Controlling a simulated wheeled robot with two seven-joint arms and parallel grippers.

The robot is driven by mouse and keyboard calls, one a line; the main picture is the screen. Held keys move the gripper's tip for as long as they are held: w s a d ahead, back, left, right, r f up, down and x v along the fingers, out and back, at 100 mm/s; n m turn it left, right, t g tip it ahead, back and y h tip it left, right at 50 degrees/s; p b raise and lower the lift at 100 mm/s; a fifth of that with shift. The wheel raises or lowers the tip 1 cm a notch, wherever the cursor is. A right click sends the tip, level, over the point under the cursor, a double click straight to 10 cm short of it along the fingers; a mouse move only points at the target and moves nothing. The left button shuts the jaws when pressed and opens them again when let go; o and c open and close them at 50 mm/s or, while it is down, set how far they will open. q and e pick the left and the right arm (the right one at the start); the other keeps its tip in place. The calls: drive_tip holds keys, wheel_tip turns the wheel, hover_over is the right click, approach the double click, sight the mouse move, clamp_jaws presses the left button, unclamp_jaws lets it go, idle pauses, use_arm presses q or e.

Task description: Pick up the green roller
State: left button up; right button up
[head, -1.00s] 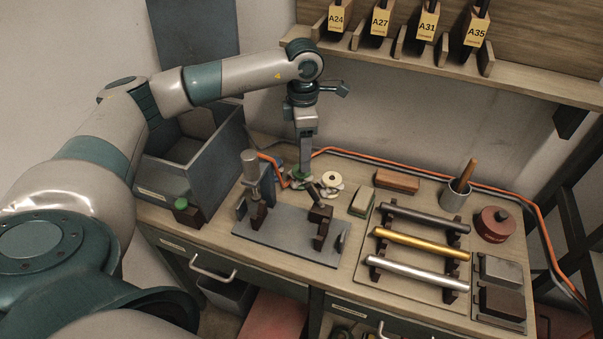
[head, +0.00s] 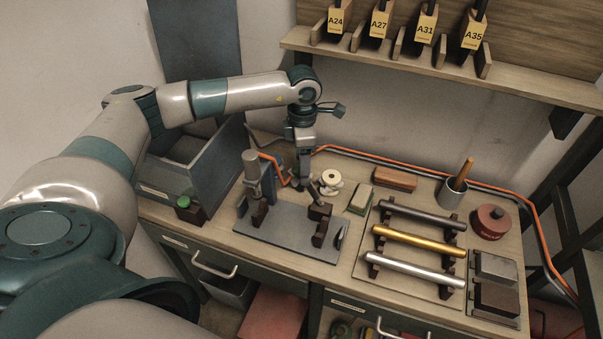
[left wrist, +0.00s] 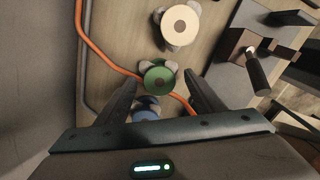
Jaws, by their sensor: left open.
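In the head view my left gripper (head: 301,182) is low over the back of the table and hides the green roller. A blue roller (left wrist: 146,110) sits between the fingers nearer the palm, partly hidden. A cream roller (left wrist: 180,26) stands beyond the green one. My right gripper is not in view.
A grey fixture plate (head: 280,238) with upright posts stands close in front of the gripper. An orange cable (left wrist: 104,52) runs beside the rollers. A grey bin (head: 215,165) stands to the left. A rack with metal rods (head: 415,240) is to the right.

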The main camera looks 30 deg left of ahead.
use_arm(q)
wheel_tip(320, 180, down, 3)
drive_tip(key=shift+s+a+r+p, duration=0.1)
drive_tip(key=shift+a+p, duration=0.05)
drive_tip(key=shift+p, duration=0.7)
drive_tip(key=shift+f, duration=0.8)
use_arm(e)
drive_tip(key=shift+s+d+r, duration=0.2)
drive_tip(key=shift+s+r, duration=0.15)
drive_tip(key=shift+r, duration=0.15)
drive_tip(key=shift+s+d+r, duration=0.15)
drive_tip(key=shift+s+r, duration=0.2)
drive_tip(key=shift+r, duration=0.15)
use_arm(q)
drive_tip(key=shift+c, duration=0.3)
drive_tip(key=c, duration=1.1)
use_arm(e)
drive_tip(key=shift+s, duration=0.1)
